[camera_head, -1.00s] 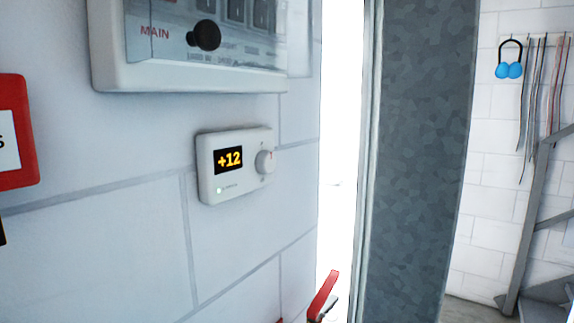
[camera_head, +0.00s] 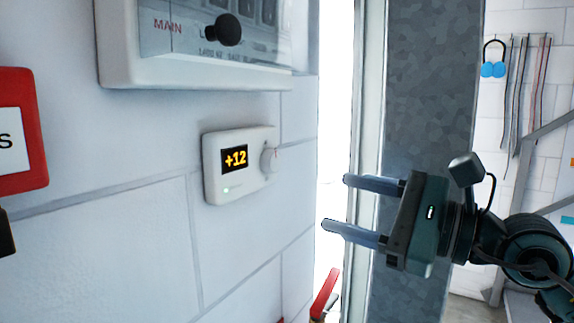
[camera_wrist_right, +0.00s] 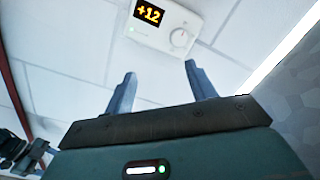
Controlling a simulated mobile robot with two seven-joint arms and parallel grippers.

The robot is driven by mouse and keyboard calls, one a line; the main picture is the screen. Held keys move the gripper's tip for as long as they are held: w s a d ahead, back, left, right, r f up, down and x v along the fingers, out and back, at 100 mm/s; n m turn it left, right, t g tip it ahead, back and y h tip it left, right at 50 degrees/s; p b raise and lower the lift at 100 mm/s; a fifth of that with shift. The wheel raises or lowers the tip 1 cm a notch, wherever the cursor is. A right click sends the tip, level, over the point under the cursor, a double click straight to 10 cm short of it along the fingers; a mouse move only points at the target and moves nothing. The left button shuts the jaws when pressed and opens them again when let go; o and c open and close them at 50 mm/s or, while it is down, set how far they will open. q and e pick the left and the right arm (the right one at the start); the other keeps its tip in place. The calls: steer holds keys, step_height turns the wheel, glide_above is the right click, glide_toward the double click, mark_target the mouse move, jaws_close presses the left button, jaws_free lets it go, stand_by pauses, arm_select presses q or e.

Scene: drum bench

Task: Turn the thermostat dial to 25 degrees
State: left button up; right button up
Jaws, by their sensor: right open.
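The white thermostat (camera_head: 212,180) is mounted on the white block wall in the head view. Its display (camera_head: 235,158) reads +12 in yellow, and a small green light glows below it. The round white dial (camera_head: 269,161) is on its right side. My right gripper (camera_head: 334,203) is open and empty, to the right of the dial and a little lower, apart from it. In the right wrist view the thermostat (camera_wrist_right: 160,46) and its dial (camera_wrist_right: 179,38) show beyond the open fingers (camera_wrist_right: 157,78).
A panel box (camera_head: 190,75) with a black knob (camera_head: 222,30) hangs just above the thermostat. A red-framed sign (camera_head: 25,180) is at the left. A red lever (camera_head: 325,293) is below right. A grey door edge (camera_head: 415,90) stands behind my right gripper.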

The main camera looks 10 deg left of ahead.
step_height(320, 180, up, 3)
steer(key=d+n+t+h, duration=0.1)
steer(key=n+h, duration=0.1)
steer(key=t+p, duration=0.1)
steer(key=p, duration=0.4)
glide_toward(276, 164)
steer(key=x, duration=0.7)
steer(key=shift+r, duration=0.2)
steer(key=shift+w+a+f, duration=0.1)
steer(key=shift+w+a, duration=0.15)
steer(key=shift+a, duration=0.15)
arm_select(q)
steer(key=shift+s+a+r+g+y, duration=0.3)
steer(key=shift+a+r+g, duration=0.1)
steer(key=shift+a+r, duration=0.3)
steer(key=shift+f, duration=0.1)
arm_select(e)
steer(key=c, duration=1)
arm_select(q)
steer(key=shift+f, duration=0.15)
arm_select(e)
steer(key=shift+f, duration=0.1)
